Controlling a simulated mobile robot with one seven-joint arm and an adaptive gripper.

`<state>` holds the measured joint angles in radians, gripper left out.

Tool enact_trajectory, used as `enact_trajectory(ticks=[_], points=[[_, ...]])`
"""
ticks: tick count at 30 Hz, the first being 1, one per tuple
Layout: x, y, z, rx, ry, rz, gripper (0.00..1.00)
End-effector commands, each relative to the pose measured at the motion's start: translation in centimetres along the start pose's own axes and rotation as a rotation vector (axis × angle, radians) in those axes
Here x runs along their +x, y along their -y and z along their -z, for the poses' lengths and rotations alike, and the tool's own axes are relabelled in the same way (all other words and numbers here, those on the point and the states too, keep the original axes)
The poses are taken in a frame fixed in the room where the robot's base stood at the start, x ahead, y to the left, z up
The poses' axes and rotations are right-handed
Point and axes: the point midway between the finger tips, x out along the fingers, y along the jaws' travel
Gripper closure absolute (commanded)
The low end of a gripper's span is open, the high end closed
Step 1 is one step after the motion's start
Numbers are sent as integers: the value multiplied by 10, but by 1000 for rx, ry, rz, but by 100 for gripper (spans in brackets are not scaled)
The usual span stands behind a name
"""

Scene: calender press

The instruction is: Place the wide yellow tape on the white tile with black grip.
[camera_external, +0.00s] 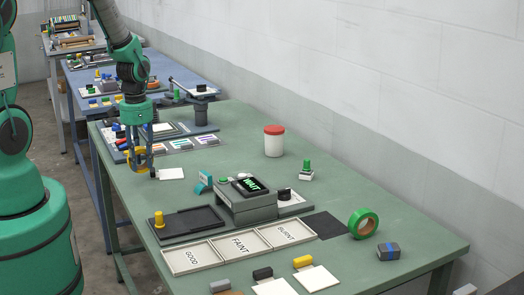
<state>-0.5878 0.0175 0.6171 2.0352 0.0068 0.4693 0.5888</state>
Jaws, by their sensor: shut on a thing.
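My gripper (140,163) points down over the left edge of the green table. It is shut on the yellow tape (130,160), a ring partly hidden by the fingers. A small white tile (172,174) lies just right of the fingertips, with a small black piece (153,174) at its left end. Another white tile (276,287) with a black grip (262,273) lies at the front edge of the table, far from my gripper. I cannot tell whether the tape touches anything below it.
A tile with a yellow grip (302,262) and a grey grip (220,283) lie near the front. Labelled trays (194,257), a display device (247,197), a green tape roll (363,223) and a red-lidded jar (274,141) stand on the table.

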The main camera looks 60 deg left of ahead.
Motion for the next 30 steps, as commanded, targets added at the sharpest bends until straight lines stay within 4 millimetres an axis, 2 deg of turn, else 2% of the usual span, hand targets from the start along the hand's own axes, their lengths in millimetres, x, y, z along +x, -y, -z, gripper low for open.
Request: enact_trajectory(ticks=[4,11,23,30], points=[[1,-12,-20,-4,0,0,94],[3,-20,-34,-7,0,0,94],[3,-20,-34,-8,0,0,94],[5,-11,-21,-7,0,0,94]])
